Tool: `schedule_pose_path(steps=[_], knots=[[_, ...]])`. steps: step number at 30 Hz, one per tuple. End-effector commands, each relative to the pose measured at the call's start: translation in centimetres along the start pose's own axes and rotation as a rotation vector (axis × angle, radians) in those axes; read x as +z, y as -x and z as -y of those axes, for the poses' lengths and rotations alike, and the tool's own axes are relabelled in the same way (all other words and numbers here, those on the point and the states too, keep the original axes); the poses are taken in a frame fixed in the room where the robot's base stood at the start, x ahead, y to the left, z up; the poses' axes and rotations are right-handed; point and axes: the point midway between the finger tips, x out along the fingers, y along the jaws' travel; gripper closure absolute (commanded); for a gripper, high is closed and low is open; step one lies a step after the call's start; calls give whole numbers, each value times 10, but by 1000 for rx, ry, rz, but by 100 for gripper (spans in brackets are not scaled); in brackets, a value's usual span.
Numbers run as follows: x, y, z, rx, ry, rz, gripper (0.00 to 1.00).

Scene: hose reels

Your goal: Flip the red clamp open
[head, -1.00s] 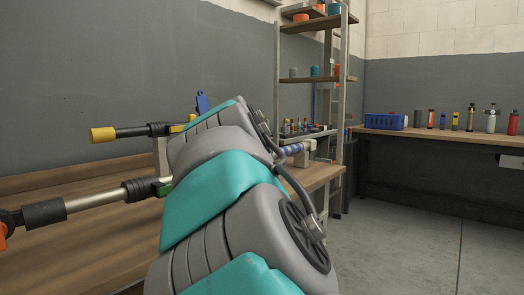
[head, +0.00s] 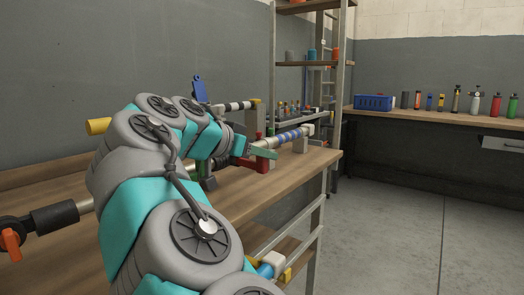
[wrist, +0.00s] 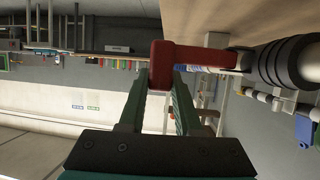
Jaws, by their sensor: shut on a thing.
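The red clamp (head: 249,164) sits on the lower horizontal pipe (head: 288,137) above the workbench. My gripper (head: 262,153) is at the clamp, with its green fingers partly covering the red part in the head view. In the wrist view, the red clamp (wrist: 195,55) shows as a red bar with a short end pointing down between my fingertips (wrist: 161,80). My gripper is shut on that end. My arm hides part of the pipe and the clamp's base in the head view.
An upper rod with a yellow cap (head: 98,126) and a blue lever (head: 199,89) runs behind my arm. An orange lever (head: 10,244) is at far left. The wooden workbench (head: 230,205) lies below. The floor (head: 390,215) at right is clear.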

Motion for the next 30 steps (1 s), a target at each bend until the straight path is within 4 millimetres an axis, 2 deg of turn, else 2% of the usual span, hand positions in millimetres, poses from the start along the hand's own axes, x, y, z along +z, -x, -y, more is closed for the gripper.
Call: schedule_pose_path(steps=[11,12,20,30], knots=[[0,1,0,3,-3,-2,100],[-1,1,0,3,-3,-1,67],[0,1,0,3,-2,-1,38],[0,6,0,2,-2,-1,38]])
